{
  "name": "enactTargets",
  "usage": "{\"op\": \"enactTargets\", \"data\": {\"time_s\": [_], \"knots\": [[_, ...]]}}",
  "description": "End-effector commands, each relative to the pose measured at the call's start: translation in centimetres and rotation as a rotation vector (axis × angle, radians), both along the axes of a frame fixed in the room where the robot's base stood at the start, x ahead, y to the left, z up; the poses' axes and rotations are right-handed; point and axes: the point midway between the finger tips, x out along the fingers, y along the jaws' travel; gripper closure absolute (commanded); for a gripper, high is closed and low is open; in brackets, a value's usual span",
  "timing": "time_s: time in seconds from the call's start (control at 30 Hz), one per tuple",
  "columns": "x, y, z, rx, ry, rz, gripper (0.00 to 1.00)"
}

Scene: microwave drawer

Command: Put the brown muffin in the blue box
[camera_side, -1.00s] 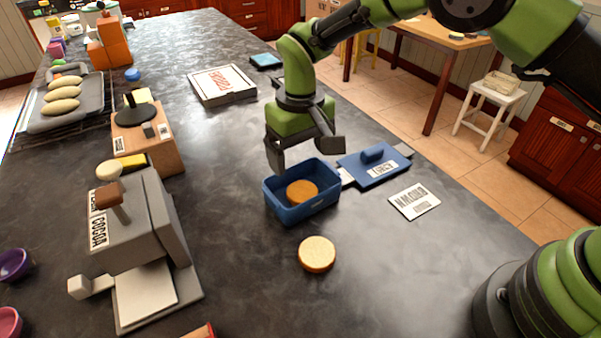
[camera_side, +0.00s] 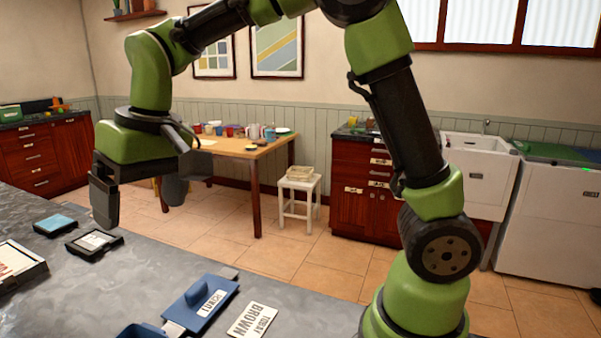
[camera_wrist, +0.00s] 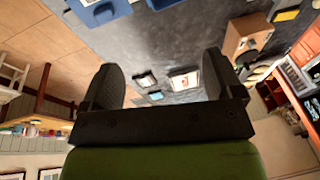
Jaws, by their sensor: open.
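The blue box (camera_side: 140,331) shows only as a rim at the bottom edge of the side view; its inside is cut off. In the wrist view, a piece of blue at the top edge (camera_wrist: 156,4) appears to be the box. The brown muffin is not visible in either current view. My gripper (camera_side: 138,195) is open and empty, raised well above the counter and away from the box. Its two dark fingers stand wide apart in the wrist view (camera_wrist: 163,84).
A blue lid (camera_side: 203,303) with a handle lies beside the box, near a white card (camera_side: 253,320) reading BROWN. A dark framed item (camera_side: 94,243), a light-blue item (camera_side: 55,224) and a flat box (camera_side: 15,268) lie on the counter at left. Space around my gripper is clear.

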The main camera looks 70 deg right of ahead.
Motion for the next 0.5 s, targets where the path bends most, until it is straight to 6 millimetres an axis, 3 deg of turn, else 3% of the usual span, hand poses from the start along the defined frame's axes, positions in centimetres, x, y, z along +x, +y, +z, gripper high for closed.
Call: {"op": "enactTargets", "data": {"time_s": [0.03,0.2,0.33,0.5], "knots": [[-1.6,-1.0,1.7,0.02,-0.038,-0.027,0.14],[-7.4,-3.6,4.8,0.075,-0.148,-0.108,0.14],[-11.9,-5.1,5.5,0.112,-0.233,-0.169,0.14],[-16.3,-6.0,4.8,0.145,-0.321,-0.231,0.14]]}}
